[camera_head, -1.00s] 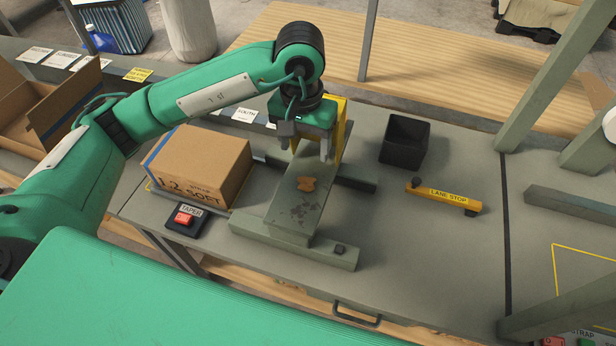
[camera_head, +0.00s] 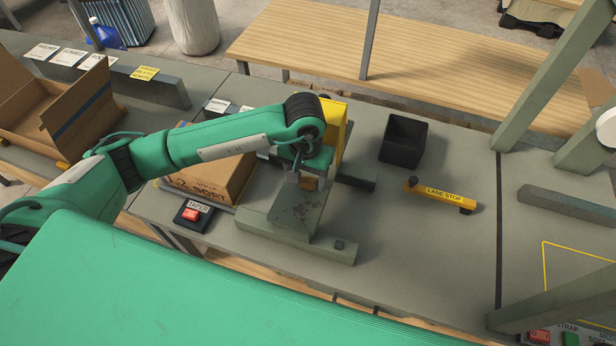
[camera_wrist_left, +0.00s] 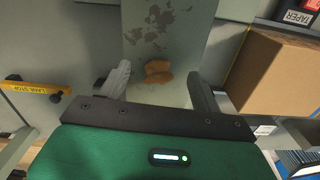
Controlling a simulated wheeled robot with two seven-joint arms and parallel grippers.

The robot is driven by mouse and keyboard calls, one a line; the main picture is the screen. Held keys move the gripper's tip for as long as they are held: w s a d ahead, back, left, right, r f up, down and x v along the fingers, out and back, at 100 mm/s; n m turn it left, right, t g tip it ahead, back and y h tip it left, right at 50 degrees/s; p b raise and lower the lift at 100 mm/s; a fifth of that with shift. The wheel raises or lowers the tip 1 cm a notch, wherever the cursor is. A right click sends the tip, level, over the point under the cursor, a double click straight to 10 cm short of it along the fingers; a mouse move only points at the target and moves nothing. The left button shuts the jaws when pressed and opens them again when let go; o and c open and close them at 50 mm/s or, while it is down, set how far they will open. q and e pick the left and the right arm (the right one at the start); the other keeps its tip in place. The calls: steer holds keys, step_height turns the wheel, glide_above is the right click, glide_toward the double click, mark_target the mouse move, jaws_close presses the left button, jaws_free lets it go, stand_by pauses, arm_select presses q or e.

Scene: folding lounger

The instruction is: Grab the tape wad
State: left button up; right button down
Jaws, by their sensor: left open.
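The tape wad (camera_wrist_left: 158,72) is a small crumpled orange-brown lump on the grey, stained plate of the taper stand (camera_head: 299,216). In the left wrist view it lies between and just beyond the two fingers of my left gripper (camera_wrist_left: 158,82). The fingers are apart, one on each side of it, and nothing is held. In the head view my left gripper (camera_head: 305,182) is low over the plate, and the wad shows only partly behind it. I cannot tell the exact height of the fingertips above the plate. My right gripper is not in view.
A cardboard box (camera_head: 226,173) stands left of the stand, with the red TAPER button (camera_head: 191,214) in front. A yellow upright (camera_head: 334,125) rises behind the gripper. A black bin (camera_head: 404,141) and the yellow LANE STOP bar (camera_head: 440,194) are to the right.

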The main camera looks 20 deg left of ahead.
mark_target(308, 183)
arm_select(q)
steer(key=shift+f+p, duration=0.3)
steer(key=shift+f, duration=0.95)
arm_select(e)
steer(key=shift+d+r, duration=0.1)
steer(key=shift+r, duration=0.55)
arm_select(q)
steer(key=shift+c, duration=0.3)
steer(key=c, duration=1)
steer(key=shift+r, duration=0.1)
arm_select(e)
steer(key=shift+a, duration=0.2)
